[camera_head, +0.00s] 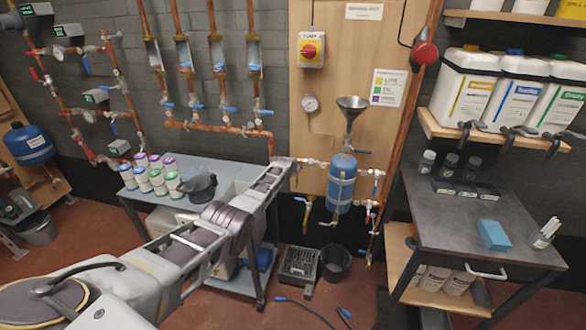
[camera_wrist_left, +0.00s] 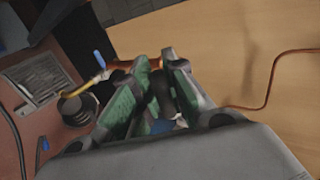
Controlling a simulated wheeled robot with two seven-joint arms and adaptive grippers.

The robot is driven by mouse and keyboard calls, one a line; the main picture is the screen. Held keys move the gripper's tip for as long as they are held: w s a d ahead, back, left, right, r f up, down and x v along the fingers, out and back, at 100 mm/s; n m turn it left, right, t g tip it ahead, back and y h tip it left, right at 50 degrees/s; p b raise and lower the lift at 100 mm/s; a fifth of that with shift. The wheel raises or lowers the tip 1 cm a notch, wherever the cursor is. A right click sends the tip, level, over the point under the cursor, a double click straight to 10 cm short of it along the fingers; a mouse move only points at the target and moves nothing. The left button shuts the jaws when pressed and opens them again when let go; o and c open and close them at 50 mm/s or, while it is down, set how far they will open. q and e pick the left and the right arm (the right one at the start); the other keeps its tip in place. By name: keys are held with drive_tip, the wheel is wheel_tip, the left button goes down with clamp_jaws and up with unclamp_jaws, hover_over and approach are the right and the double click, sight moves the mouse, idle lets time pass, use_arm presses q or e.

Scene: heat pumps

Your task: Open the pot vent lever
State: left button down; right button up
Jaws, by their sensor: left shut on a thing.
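The blue pot (camera_head: 341,190) hangs on the wooden board, with a metal funnel (camera_head: 352,104) above it. My left arm reaches across from the lower left to the pot's left side. My left gripper (camera_head: 292,164) is at the pipe fittings there, just left of the pot. In the left wrist view, my gripper's green-padded fingers (camera_wrist_left: 157,92) are closed around a small dark part, which I take as the pot vent lever (camera_wrist_left: 163,96). The fingers hide most of it, so its angle cannot be told. My right gripper is not in view.
A grey table (camera_head: 236,154) with several small jars stands under my left arm. A dark workbench (camera_head: 450,225) stands right of the pot. Copper pipes run along the wall.

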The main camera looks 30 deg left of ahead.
use_arm(q)
drive_tip(key=shift+s+d+f, duration=0.1)
drive_tip(key=shift+f, duration=0.15)
drive_tip(key=c, duration=1.4)
unclamp_jaws()
drive_tip(key=shift+c, duration=0.2)
drive_tip(key=shift+r, duration=0.1)
drive_tip(key=shift+r, duration=0.1)
drive_tip(key=shift+s+r, duration=0.2)
drive_tip(key=shift+s, duration=0.1)
drive_tip(key=shift+r, duration=0.1)
drive_tip(key=v, duration=1.1)
drive_tip(key=shift+n, duration=0.3)
idle(0.6)
